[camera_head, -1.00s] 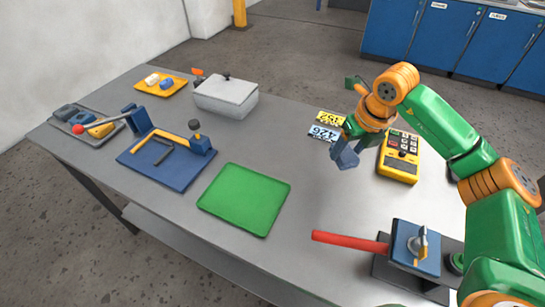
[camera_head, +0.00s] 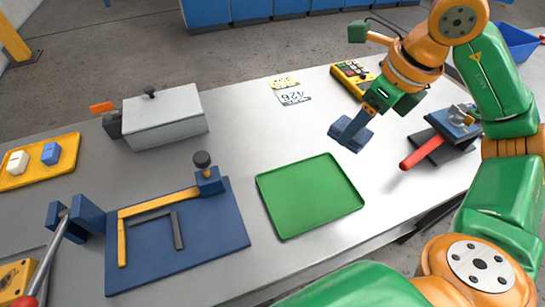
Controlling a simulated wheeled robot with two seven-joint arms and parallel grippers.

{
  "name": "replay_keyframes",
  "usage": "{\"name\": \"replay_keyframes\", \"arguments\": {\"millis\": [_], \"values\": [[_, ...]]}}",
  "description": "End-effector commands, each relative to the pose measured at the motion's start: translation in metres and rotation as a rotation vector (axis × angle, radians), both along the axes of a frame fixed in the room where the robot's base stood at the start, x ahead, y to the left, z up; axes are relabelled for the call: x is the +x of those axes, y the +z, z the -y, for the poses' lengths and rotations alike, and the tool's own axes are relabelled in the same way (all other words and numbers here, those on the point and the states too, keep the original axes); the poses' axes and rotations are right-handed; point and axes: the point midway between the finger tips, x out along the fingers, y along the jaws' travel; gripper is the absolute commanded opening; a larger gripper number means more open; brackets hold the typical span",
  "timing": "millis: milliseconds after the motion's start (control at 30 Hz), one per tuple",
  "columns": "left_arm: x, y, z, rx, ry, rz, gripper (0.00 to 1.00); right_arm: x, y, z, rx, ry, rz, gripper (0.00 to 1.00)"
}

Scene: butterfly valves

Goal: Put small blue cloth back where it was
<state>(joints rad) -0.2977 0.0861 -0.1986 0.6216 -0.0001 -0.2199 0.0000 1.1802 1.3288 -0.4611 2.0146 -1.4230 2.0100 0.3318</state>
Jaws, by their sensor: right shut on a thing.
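My right gripper (camera_head: 366,118) is over the table, pointing down. It is shut on a slate-blue, soft-looking piece, which I take to be the small blue cloth (camera_head: 350,135). The cloth hangs beyond the far right corner of the green tray (camera_head: 310,195); whether it touches the table is hard to tell. The green tray is empty. A blue item (camera_head: 51,153) and a white item (camera_head: 18,162) lie on the yellow tray (camera_head: 40,178) at the left. My left gripper is not in view.
A lidded grey box (camera_head: 165,118) stands at the back left. A blue board (camera_head: 180,255) with a yellow bracket and clamp lies front left. Number plates (camera_head: 290,97), a yellow keypad device (camera_head: 352,77) and a red-handled valve (camera_head: 420,152) are nearby. The table's middle is clear.

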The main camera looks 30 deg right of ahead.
Motion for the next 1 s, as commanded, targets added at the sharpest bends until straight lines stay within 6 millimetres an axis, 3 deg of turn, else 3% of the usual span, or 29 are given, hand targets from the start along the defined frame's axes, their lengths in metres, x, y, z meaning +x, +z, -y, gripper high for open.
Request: {"name": "replay_keyframes", "arguments": {"millis": [67, 267, 333, 500, 667, 800, 1000], "values": [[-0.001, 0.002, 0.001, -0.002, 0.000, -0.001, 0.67, 0.007, -0.003, -0.005, 0.002, 0.007, -0.001, 0.17], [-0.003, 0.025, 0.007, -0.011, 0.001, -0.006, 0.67, 0.059, -0.026, -0.040, 0.005, 0.011, -0.006, 0.17], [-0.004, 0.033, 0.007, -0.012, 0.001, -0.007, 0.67, 0.078, -0.037, -0.052, 0.004, 0.008, -0.006, 0.17], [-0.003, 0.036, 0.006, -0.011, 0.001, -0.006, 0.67, 0.104, -0.080, -0.066, 0.002, 0.004, -0.005, 0.17], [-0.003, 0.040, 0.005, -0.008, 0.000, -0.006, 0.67, 0.117, -0.099, -0.074, 0.001, 0.004, -0.003, 0.17], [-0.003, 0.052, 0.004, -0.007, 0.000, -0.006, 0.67, 0.117, -0.124, -0.072, 0.000, 0.001, -0.004, 0.17], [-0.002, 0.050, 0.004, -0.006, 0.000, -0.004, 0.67, 0.117, -0.131, -0.072, 0.000, 0.003, 0.001, 0.17]]}}
